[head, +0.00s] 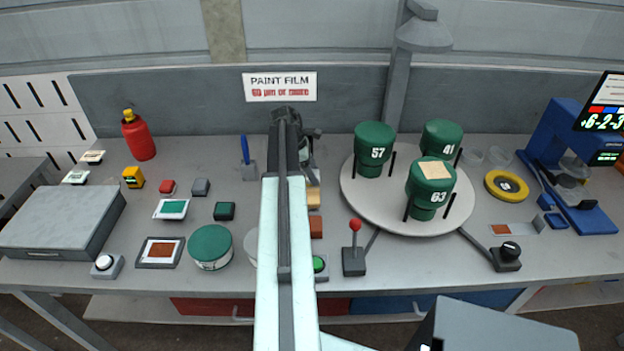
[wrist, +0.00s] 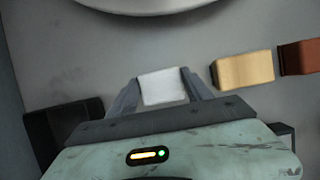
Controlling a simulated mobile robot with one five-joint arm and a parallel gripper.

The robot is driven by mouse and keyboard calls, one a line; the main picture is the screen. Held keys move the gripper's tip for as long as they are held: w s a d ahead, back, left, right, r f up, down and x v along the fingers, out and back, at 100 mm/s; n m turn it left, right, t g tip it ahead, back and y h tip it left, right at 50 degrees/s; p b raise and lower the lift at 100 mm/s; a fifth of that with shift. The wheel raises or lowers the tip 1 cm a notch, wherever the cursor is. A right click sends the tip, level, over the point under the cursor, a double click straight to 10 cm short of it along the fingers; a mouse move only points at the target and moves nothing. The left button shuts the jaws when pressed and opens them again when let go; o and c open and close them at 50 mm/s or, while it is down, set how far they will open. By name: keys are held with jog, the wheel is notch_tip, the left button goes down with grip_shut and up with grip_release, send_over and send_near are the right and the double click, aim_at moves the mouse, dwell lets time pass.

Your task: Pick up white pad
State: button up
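The white pad (wrist: 162,87) sits between the two fingers of my gripper (wrist: 161,88) in the wrist view. A finger lies flush along its left side and another along its right side, with no clear gap showing. I cannot tell whether the pad rests on the bench or is lifted. In the head view my arm covers most of this spot, and I cannot make out the white pad there.
A tan pad (wrist: 245,71) and a red-brown pad (wrist: 300,57) lie to the right in the wrist view. The round turntable (head: 375,211) with green canisters stands right of my arm. A red-knobbed lever (head: 354,248) stands near the front.

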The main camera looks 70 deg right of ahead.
jog(key=shift+c, duration=1.2)
notch_tip(320, 180, up, 10)
jog(key=p, duration=1)
jog(key=o, duration=0.5)
jog(key=c, duration=0.5)
jog(key=a+r+p, duration=0.7)
jog(key=r+p, duration=0.2)
jog(key=w+a+r+n+p, duration=0.1)
jog(key=a+r+p, duration=0.6)
jog(key=r+p, duration=0.2)
jog(key=shift+w+a+r+p, duration=0.15)
jog(key=shift+w+r+p, duration=0.1)
jog(key=shift+r+p, duration=0.1)
